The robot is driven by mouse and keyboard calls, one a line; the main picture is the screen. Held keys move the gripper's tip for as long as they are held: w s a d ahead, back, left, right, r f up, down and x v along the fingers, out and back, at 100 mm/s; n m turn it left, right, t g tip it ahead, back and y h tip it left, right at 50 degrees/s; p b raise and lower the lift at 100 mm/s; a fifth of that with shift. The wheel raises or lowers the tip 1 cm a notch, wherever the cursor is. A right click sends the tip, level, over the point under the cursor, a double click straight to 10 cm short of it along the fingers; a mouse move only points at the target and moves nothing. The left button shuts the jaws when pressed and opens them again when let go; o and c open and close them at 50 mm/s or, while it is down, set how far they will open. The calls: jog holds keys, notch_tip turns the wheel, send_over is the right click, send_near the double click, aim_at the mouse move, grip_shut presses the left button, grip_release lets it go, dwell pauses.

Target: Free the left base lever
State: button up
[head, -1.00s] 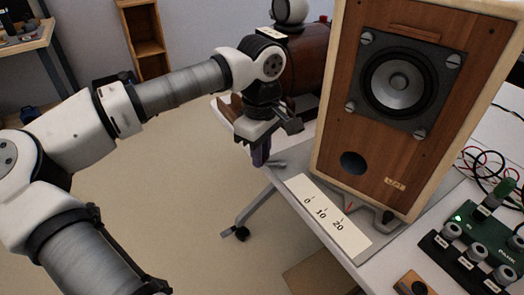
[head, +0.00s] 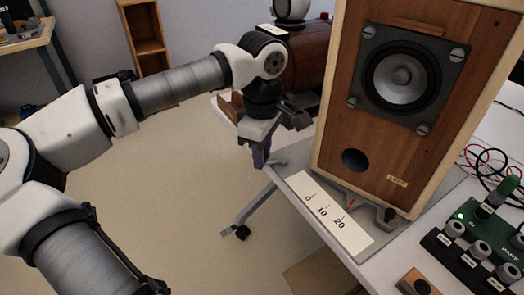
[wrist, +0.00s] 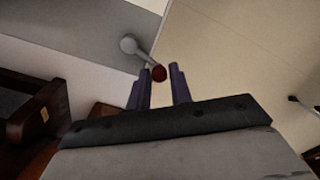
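The left base lever (wrist: 144,57) shows in the wrist view as a grey arm with a round hub and a dark red tip. Its tip lies between the far ends of my gripper's two purple fingers (wrist: 159,84), with a visible gap at the right finger. Contact with the left finger is unclear. In the head view the grey lever (head: 279,162) sticks out past the desk edge, left of the wooden speaker (head: 335,140). My gripper (head: 261,160) points down beside it. A second grey lever (head: 388,215) sits at the speaker's right base.
A pale scale plate (head: 324,214) marked 0, 10, 20 lies before the speaker, with a red pointer (head: 351,204) near it. A green device (head: 490,230) and cables are at the right. Floor left of the desk is open.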

jog(key=o, duration=0.3)
notch_tip(320, 180, up, 14)
jog(key=shift+f+p, duration=0.1)
jog(key=shift+p, duration=0.9)
